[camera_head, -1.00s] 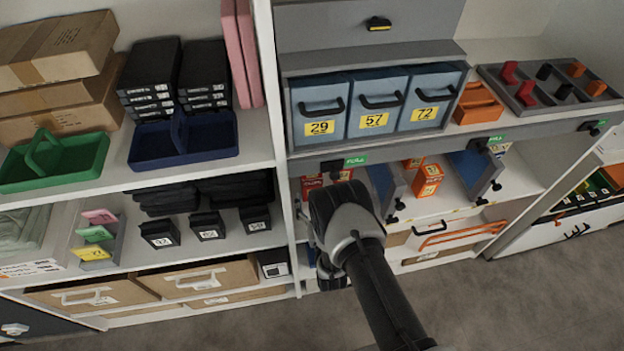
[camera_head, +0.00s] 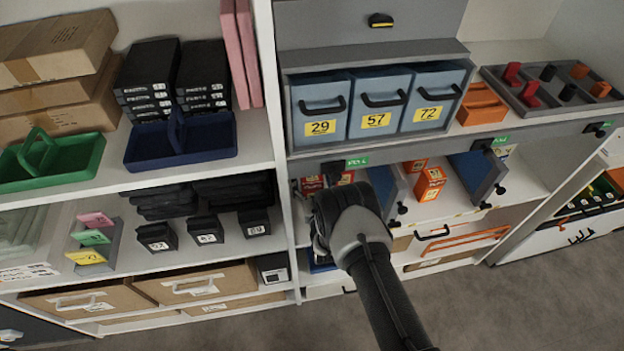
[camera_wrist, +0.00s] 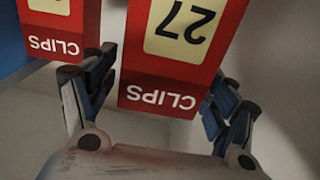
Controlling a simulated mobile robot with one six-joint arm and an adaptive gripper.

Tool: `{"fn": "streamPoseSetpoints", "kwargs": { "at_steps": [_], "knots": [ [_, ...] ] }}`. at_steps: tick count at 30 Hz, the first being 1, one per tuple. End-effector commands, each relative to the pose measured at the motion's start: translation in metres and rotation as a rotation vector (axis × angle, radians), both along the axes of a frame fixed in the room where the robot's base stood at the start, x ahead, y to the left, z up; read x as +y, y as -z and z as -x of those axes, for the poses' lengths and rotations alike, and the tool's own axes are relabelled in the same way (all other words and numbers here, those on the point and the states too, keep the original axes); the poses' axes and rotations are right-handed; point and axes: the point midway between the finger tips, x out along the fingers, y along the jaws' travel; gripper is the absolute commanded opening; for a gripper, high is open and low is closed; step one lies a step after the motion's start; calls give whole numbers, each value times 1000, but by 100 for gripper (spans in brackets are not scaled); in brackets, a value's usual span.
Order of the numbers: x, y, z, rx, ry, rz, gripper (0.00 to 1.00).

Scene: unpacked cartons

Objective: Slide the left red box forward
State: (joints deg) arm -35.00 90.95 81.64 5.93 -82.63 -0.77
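Two red boxes stand in the lower compartment under the blue bins. In the wrist view, where print is upside down, a red CLIPS box marked 27 (camera_wrist: 172,60) is between my gripper's fingers. My gripper (camera_wrist: 162,75) is open, with one finger on each side of it. A small gap shows at the left finger; the right finger is very close to the box, and contact cannot be told. A second red CLIPS box (camera_wrist: 60,30) is beyond the left finger. In the head view, the left red box (camera_head: 311,184) is partly visible beside my wrist, which hides my fingers.
A blue-grey divider (camera_head: 386,192) stands right of my wrist, with orange boxes (camera_head: 430,182) beyond it. The grey shelf edge with a green label (camera_head: 357,162) runs just above. A white upright (camera_head: 283,180) stands close on the left.

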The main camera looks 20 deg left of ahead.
Motion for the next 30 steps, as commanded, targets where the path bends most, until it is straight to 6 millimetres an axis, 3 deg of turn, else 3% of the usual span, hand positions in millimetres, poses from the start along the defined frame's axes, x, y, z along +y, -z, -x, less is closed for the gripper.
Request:
{"fn": "streamPoseSetpoints", "kwargs": {
  "at_steps": [22, 30],
  "knots": [
    [0, 0, 0, 0, 0, 0, 26],
    [0, 1, -2, 1, 0, 0, 26]
  ]
}}
